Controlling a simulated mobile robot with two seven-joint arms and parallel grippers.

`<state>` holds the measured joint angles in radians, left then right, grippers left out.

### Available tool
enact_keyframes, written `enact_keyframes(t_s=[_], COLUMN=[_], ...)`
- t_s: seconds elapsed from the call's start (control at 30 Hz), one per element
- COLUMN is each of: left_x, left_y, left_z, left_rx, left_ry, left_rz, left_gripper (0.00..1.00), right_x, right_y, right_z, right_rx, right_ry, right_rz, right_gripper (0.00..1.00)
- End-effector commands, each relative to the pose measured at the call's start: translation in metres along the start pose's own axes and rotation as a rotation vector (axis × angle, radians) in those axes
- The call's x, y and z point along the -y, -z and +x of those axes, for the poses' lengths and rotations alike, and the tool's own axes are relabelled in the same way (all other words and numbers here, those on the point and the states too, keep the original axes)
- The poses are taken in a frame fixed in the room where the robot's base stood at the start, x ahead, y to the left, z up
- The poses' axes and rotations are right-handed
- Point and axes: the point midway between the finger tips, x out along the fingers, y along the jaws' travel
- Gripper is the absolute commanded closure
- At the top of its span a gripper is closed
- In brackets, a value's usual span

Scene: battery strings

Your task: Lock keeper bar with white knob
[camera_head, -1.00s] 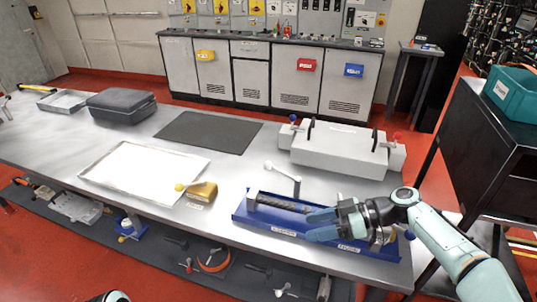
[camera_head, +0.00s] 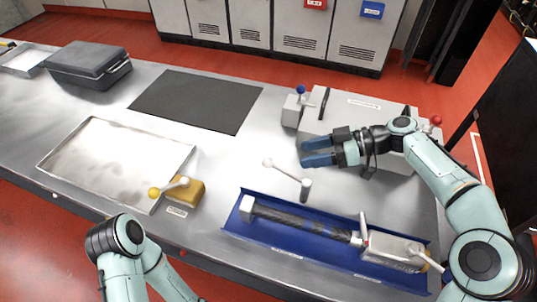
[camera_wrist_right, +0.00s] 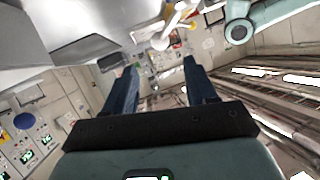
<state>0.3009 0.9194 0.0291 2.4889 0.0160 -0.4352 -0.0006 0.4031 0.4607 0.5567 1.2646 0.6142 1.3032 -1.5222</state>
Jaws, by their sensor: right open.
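A white knob (camera_head: 268,162) sits at the far left end of a thin bar (camera_head: 288,173), whose grey post (camera_head: 305,188) stands just behind the blue tray (camera_head: 232,222). Another white knob (camera_head: 413,248) is on the grey clamp fixture (camera_head: 385,255) at the tray's right end. A dark cylinder (camera_head: 300,222) lies in the tray. My right gripper (camera_head: 304,152) is open and empty, up and right of the first knob, in front of the grey block. Its separated fingers also show in the wrist view (camera_wrist_right: 162,68). My left gripper is out of view.
A yellow block (camera_head: 186,192) with a yellow-knobbed lever (camera_head: 154,191) stands left of the tray. A shallow metal tray (camera_head: 110,160), a black mat (camera_head: 197,100) and a grey case (camera_head: 88,66) lie further left. The grey block (camera_head: 330,108) has blue and red knobs.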

Motion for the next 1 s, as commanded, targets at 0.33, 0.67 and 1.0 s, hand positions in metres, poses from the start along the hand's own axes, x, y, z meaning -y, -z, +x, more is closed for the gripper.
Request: enact_keyframes(t_s=[0.33,0.67,1.0], left_x=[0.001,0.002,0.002], left_y=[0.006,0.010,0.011], left_z=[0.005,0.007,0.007], left_rx=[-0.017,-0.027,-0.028], left_ry=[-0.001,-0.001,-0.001], left_rz=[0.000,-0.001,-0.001], left_gripper=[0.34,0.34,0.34], right_x=[0.001,0.000,0.000], right_y=[-0.001,-0.001,0.000], right_z=[0.075,0.114,0.116], right_rx=[0.000,0.001,0.000], right_ry=[0.006,0.002,0.001], right_rz=[0.000,0.000,0.000], right_gripper=[0.44,0.44,0.47])
